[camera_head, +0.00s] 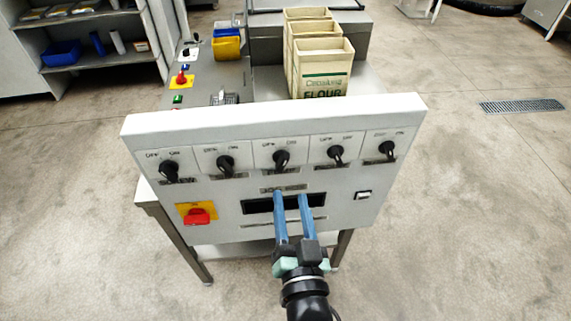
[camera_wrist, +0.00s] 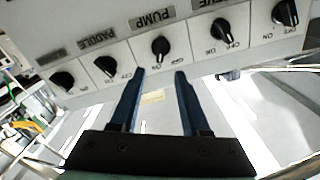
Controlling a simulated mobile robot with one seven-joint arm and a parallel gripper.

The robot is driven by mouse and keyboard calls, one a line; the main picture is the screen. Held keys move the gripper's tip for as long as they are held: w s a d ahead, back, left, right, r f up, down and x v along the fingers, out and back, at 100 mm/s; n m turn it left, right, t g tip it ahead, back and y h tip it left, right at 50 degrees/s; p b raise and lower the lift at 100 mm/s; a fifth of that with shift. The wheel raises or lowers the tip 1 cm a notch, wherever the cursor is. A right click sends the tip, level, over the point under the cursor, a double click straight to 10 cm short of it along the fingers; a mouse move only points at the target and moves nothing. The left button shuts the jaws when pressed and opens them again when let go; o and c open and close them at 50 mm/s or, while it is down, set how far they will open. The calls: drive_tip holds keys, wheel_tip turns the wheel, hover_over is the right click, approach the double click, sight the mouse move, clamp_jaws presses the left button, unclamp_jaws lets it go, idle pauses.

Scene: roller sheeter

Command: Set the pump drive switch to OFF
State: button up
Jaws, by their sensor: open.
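The pump drive switch (camera_head: 281,158) is the middle black rotary knob in the row on the white control panel (camera_head: 350,187). In the wrist view the pump knob (camera_wrist: 160,47) sits beside a grey PUMP label (camera_wrist: 153,19), with OFF and ON marks on its other side. I cannot tell for sure which mark its pointer is at. My gripper (camera_head: 291,196) has two blue fingers, apart and empty, in front of the panel below the middle knob in the head view. In the wrist view my gripper (camera_wrist: 160,73) has its fingertips short of the pump knob, roughly centred on it.
Similar knobs flank it, including the paddle knob (camera_wrist: 106,65). Below the row are a red rotary switch (camera_head: 197,215) on a yellow plate, a dark display slot (camera_head: 258,205) and a small rocker switch (camera_head: 364,195). Flour bags (camera_head: 322,70) stand behind the panel. Open floor lies around.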

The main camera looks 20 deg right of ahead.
sight(285, 163)
drive_tip(key=x, duration=0.8)
drive_tip(key=shift+w+d, duration=0.1)
drive_tip(key=shift+w, duration=0.15)
clamp_jaws()
